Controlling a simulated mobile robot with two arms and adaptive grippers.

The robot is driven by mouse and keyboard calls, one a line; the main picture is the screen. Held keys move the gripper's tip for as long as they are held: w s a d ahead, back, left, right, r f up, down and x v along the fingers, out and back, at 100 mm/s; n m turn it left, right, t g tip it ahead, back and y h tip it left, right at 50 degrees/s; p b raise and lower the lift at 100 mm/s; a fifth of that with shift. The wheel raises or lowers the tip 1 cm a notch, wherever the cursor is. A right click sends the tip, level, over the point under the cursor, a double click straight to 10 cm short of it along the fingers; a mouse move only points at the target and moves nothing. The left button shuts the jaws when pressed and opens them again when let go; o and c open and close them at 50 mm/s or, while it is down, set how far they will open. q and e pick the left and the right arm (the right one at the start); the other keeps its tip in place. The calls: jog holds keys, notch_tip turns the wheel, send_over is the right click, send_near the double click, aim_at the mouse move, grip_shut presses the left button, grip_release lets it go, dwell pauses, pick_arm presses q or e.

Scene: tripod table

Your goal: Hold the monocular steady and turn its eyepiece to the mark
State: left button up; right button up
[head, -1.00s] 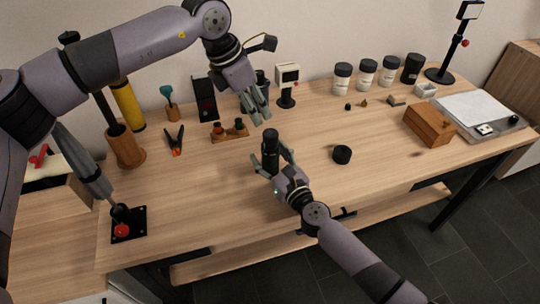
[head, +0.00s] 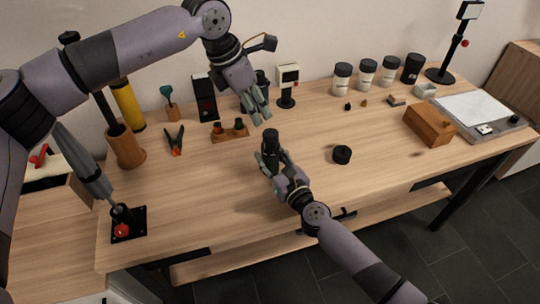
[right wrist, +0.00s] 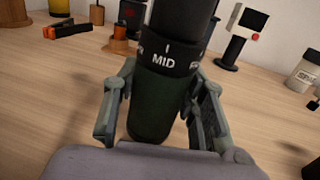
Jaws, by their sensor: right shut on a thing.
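The monocular (head: 270,143) is a dark upright cylinder near the middle of the table. In the right wrist view its dark green body (right wrist: 160,108) carries a black ring (right wrist: 168,58) with white lettering "MID" and a short white line above it. Its top is cut off there. My right gripper (head: 273,161) is shut on the monocular's lower body, with a finger on each side. My left gripper (head: 259,116) hangs above the table, just behind and above the monocular, with its fingers apart and empty.
A small black cap (head: 342,155) lies right of the monocular. A wooden holder (head: 230,134) stands behind it to the left. The table's front middle is clear.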

pick_arm(q)
jog(key=shift+o, duration=0.9)
jog(key=shift+d+r, duration=0.1)
jog(key=shift+d, duration=0.15)
jog(key=o, duration=0.3)
jog(key=d+r+n+h, duration=0.1)
jog(key=d+r+h, duration=0.5)
jog(key=d, duration=0.5)
jog(key=shift+w+r, duration=0.4)
jog(key=shift+r, duration=0.5)
jog(key=w+d+r+n+t+h, duration=0.2)
jog(key=d+r+n+h, duration=0.15)
jog(key=r, duration=0.45)
jog(key=w+d+r+n+t+h, duration=0.2)
jog(key=w+d+r+n+h, duration=0.15)
jog(key=r, duration=0.45)
jog(key=w+a+r+n+t, duration=0.5)
jog(key=w+r+n+t, duration=0.1)
jog(key=r+n+t, duration=0.25)
jog(key=w+a+f+n+t+y, duration=0.2)
jog(key=w+a+n+t+y, duration=0.4)
jog(key=n+y, duration=0.5)
jog(key=n+g+y, duration=0.6)
jog(key=n+g, duration=0.7)
jog(key=g, duration=0.7)
send_near(270, 133)
jog(key=shift+m, duration=0.25)
jog(key=f, duration=1.1)
jog(key=shift+w+a, duration=0.15)
jog(key=shift+a, duration=0.05)
